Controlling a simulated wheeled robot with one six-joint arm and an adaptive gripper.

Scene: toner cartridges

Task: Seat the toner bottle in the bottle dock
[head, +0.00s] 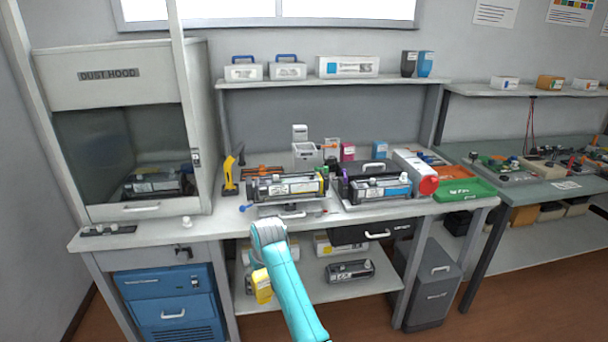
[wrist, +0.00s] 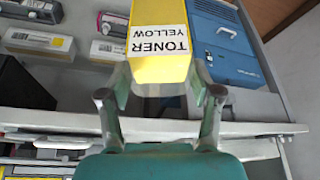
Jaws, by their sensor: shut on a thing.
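The yellow toner bottle (wrist: 160,62) carries a white label reading "TONER YELLOW", upside down in the wrist view. My gripper (wrist: 161,96) is shut on it, with one finger on each side. In the head view the bottle (head: 262,286) shows partly behind my teal arm, below the bench top and in front of the lower shelf; the fingers are hidden there. A pale box-like fixture (head: 306,156) with an orange part stands at the back of the bench. I cannot tell for sure whether it is the bottle dock.
Two cartridge units (head: 287,186) (head: 376,187) stand on the bench (head: 150,236) near its front. The dust hood (head: 110,75) is on the left. A blue cabinet (head: 168,300) is under the bench, left of the bottle. A green tray (head: 465,190) lies at the right end.

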